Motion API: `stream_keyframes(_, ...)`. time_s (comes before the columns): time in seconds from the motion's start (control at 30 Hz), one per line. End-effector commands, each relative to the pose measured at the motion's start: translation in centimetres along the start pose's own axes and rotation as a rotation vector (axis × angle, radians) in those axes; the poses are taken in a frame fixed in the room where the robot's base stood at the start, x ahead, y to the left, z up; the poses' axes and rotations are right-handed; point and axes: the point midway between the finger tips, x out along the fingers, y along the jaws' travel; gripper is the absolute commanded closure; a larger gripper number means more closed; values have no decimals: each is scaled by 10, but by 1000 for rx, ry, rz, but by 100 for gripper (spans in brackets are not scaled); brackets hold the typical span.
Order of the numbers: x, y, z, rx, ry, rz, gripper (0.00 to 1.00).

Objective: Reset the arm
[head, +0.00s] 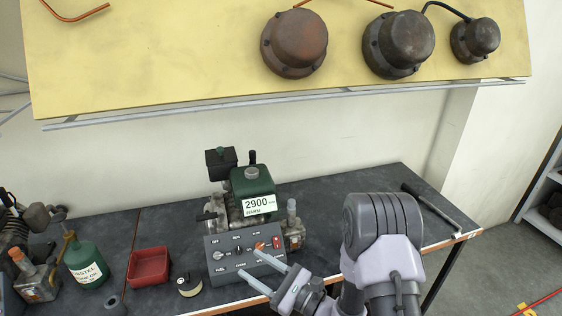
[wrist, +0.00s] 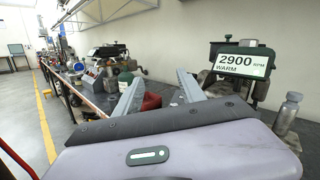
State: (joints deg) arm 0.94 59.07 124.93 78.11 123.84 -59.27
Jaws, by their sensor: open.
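My arm reaches over the front edge of the bench in the head view. My gripper (head: 258,270) is open and empty, its two fingers spread in front of the grey control panel (head: 226,244) with switches and a red part. In the head view the fingers overlap the panel's lower right; I cannot tell whether they touch it. In the wrist view the gripper (wrist: 160,92) also shows with its fingers apart and nothing between them. Behind the panel stands a green engine (head: 252,182) with a display reading 2900 and WARM; the display (wrist: 243,64) also shows in the wrist view.
A red tray (head: 150,268), a green oil bottle (head: 86,264) and a small round container (head: 188,286) stand left of the panel. A long tool (head: 432,208) lies at the bench's right end. Round dark housings (head: 398,44) hang on the yellow board above.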

Motion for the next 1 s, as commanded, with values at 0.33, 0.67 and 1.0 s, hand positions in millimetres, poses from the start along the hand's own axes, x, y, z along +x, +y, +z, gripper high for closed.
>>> stream_keyframes(0.33,-118,151,155,-758,301,1050,53)
stream_keyframes(0.67,-235,79,169,-1525,971,1065,53)
stream_keyframes(1.0,-240,72,174,-1570,1012,1048,53)
